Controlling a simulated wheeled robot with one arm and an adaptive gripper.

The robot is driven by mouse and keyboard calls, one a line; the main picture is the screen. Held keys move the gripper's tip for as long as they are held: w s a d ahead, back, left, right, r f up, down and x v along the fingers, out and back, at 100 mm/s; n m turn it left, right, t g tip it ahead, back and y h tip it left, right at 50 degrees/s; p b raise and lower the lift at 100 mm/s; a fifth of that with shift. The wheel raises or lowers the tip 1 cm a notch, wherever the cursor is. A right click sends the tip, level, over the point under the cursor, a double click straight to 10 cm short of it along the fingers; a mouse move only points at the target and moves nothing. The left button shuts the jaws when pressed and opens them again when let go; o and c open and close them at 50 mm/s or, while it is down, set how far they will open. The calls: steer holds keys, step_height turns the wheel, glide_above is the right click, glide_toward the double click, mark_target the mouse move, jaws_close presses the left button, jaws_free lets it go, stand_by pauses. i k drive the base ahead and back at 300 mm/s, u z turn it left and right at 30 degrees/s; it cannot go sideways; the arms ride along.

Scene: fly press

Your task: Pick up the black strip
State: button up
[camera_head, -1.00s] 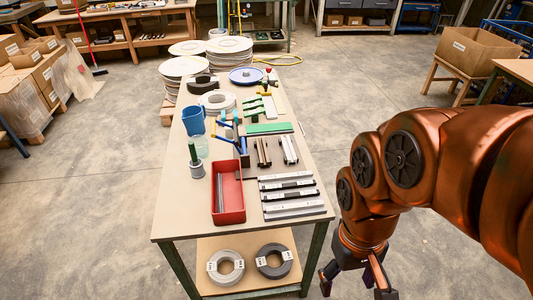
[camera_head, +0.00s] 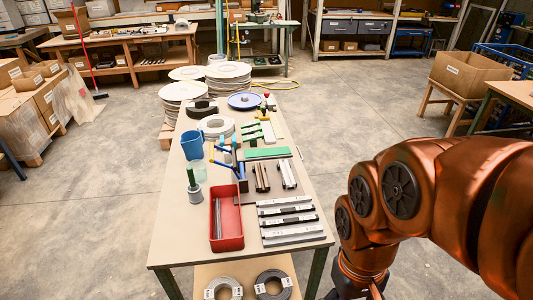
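A black strip (camera_head: 287,210) lies flat in a row of strips near the front right of the workbench (camera_head: 182,225). Pale silver and grey strips (camera_head: 292,232) lie beside it, roughly parallel. A dark strip with a pale label lies just in front of it. My gripper (camera_head: 362,293) hangs at the bottom edge of the picture, right of the bench and apart from the strips. Its fingertips are cut off, so its opening does not show.
A red bin (camera_head: 227,222) stands just left of the strips. A green block (camera_head: 267,153), clamps, a blue jug (camera_head: 192,145) and a cup (camera_head: 195,194) stand farther back or left. Rolls (camera_head: 272,286) lie on the lower shelf. Floor right of the bench is clear.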

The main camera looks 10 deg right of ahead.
mark_target(298, 209)
steer(key=u, duration=0.05)
steer(key=k, duration=0.45)
steer(key=u, duration=0.75)
steer(key=i, duration=1.2)
steer(key=z, duration=0.15)
